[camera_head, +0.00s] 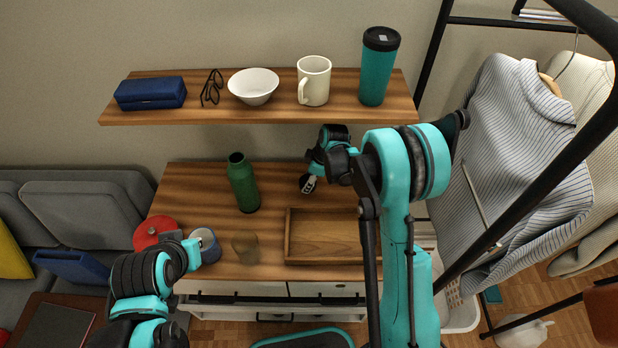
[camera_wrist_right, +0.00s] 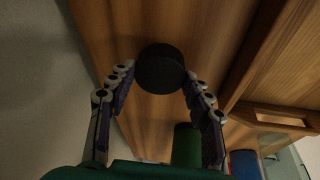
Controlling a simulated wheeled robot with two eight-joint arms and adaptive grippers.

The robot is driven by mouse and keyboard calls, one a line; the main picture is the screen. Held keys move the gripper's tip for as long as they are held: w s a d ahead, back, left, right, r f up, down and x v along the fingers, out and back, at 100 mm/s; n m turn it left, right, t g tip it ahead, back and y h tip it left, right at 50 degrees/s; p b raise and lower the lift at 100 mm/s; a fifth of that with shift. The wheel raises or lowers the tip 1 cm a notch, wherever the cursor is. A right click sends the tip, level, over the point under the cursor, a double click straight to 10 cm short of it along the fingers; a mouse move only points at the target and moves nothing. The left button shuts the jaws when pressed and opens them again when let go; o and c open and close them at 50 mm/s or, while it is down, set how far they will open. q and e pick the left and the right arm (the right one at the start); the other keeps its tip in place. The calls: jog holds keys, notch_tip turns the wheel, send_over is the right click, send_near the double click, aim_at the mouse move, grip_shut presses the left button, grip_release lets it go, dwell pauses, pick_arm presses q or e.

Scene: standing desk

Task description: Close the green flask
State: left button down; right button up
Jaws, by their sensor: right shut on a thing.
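The green flask (camera_head: 243,184) stands upright on the wooden desk, left of my right gripper; its top looks open, with no lid on it. It also shows in the right wrist view (camera_wrist_right: 187,147), low between the fingers. My right gripper (camera_head: 308,184) is over the back of the desk, right of the flask and apart from it. In the right wrist view its fingers (camera_wrist_right: 159,72) are shut on a round black lid (camera_wrist_right: 160,68). My left gripper (camera_head: 190,254) is at the desk's front left, close to a blue mug; its fingers do not show clearly.
The blue mug (camera_head: 207,244), an amber glass (camera_head: 245,247) and a red round object (camera_head: 153,232) are at front left. A wooden tray (camera_head: 325,239) lies at front right. A shelf (camera_head: 210,114) with bowl, mug, tumbler, glasses and case hangs above the desk.

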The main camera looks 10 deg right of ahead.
jog(key=shift+s+a+t+p, duration=0.1)
jog(key=shift+s+t+p, duration=0.3)
jog(key=shift+t, duration=0.5)
jog(key=r, duration=0.2)
jog(key=s+r+p, duration=0.1)
jog(key=r, duration=0.1)
jog(key=r+p, duration=0.1)
jog(key=r, duration=0.1)
jog(key=shift+s+a, duration=0.15)
jog(key=shift+s, duration=0.2)
jog(key=s+a+r+g+p, duration=0.1)
jog(key=s+a, duration=0.1)
jog(key=s, duration=0.8)
jog(key=s+a+g+p, duration=0.2)
jog(key=s, duration=0.8)
jog(key=shift+s+r+p, duration=0.3)
jog(key=shift+r, duration=0.05)
